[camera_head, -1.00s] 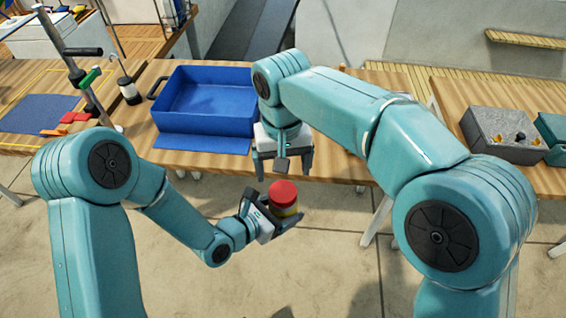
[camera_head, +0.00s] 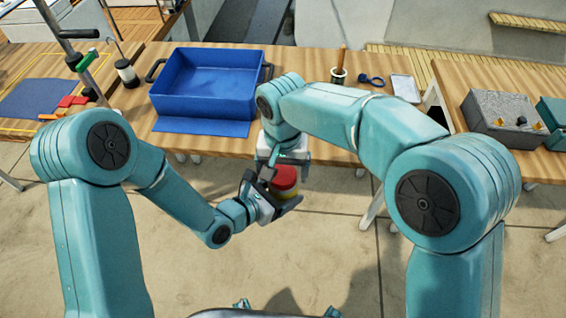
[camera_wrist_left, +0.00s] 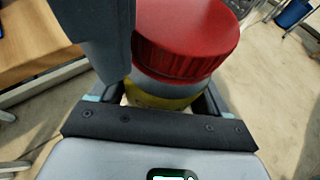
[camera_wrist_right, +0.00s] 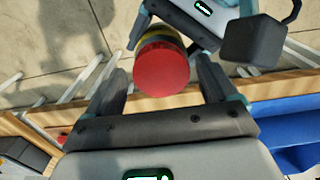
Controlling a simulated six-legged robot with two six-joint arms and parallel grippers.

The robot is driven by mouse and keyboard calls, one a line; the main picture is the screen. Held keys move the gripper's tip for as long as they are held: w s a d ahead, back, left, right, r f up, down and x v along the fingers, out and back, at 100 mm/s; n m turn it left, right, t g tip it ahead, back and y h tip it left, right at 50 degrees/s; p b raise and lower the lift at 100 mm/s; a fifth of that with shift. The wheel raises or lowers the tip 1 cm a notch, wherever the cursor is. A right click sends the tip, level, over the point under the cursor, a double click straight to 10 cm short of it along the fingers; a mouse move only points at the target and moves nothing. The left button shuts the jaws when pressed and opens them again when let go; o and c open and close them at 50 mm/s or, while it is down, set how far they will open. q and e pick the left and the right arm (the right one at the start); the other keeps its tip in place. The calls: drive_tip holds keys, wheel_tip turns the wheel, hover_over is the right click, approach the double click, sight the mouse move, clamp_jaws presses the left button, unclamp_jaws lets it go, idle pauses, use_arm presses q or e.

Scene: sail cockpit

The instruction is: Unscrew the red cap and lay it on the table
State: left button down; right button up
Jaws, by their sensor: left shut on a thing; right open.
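A jar with a yellow band (camera_wrist_left: 155,92) and a ribbed red cap (camera_wrist_left: 187,38) is held upright in front of the table. My left gripper (camera_head: 281,194) is shut on the jar body below the cap. The cap is on the jar. My right gripper (camera_head: 284,170) is open and points down over the cap. In the right wrist view the red cap (camera_wrist_right: 162,72) shows between its two fingers, with gaps at the sides. One dark right finger (camera_wrist_left: 97,40) stands beside the cap in the left wrist view. Whether it touches the cap is unclear.
The wooden table (camera_head: 305,139) carries a blue bin (camera_head: 205,108) with a blue mat (camera_head: 200,127) before it. A pot with a brown handle (camera_head: 339,66), a blue ring (camera_head: 370,80) and a pale tray (camera_head: 405,88) stand right. A grey box (camera_head: 497,120) is further right.

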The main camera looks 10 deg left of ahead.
drive_tip(key=c, duration=1.1)
drive_tip(key=n, duration=0.4)
drive_tip(key=shift+d, duration=0.1)
drive_tip(key=n, duration=0.3)
drive_tip(key=shift+n, duration=0.4)
drive_tip(key=shift+r, duration=0.1)
drive_tip(key=shift+r, duration=1.05)
